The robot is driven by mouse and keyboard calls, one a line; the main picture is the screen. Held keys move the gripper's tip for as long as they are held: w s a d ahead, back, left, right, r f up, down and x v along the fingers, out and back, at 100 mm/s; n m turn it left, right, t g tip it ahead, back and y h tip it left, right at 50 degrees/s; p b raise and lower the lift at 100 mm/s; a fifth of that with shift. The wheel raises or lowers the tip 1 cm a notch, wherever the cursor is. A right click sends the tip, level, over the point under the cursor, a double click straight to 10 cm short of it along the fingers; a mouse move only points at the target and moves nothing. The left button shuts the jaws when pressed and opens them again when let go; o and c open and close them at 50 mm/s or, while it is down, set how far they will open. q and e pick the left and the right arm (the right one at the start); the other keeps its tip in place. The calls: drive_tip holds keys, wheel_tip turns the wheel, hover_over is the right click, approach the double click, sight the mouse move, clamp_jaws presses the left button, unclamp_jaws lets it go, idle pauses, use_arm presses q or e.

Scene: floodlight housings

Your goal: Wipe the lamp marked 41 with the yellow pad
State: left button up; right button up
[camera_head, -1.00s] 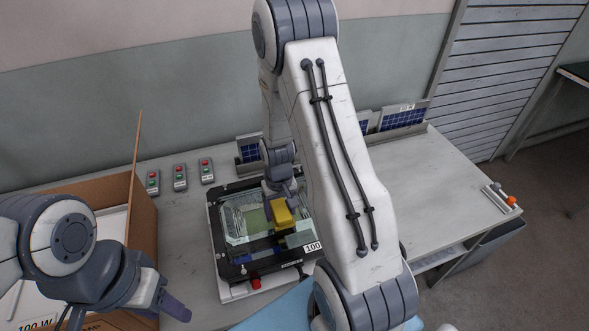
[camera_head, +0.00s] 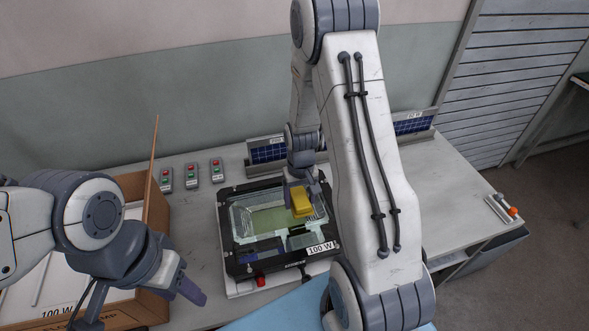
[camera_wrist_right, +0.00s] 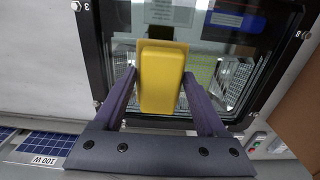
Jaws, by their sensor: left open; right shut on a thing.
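A black-framed lamp with a glass front (camera_head: 262,215) lies face up on the table in the head view. Its front label reads 100 W; I cannot read a 41 on it. My right gripper (camera_head: 301,190) is shut on the yellow pad (camera_head: 301,204), at the right part of the glass. In the right wrist view the yellow pad (camera_wrist_right: 161,80) sits between the fingers of my right gripper (camera_wrist_right: 160,82), in front of the glass; contact is hard to tell. My left gripper (camera_head: 188,288) is open and empty, left of the lamp, beside the cardboard box.
The cardboard box (camera_head: 157,215) stands at the left with its flap up. Several switch boxes (camera_head: 191,176) and blue panels (camera_head: 268,152) line the table's back. A red knob (camera_head: 261,281) is at the lamp's front. The table's right part (camera_head: 450,180) is mostly clear.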

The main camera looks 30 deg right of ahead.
drive_tip(key=shift+r+p, duration=0.8)
drive_tip(key=shift+r, duration=0.5)
drive_tip(key=shift+f, duration=0.1)
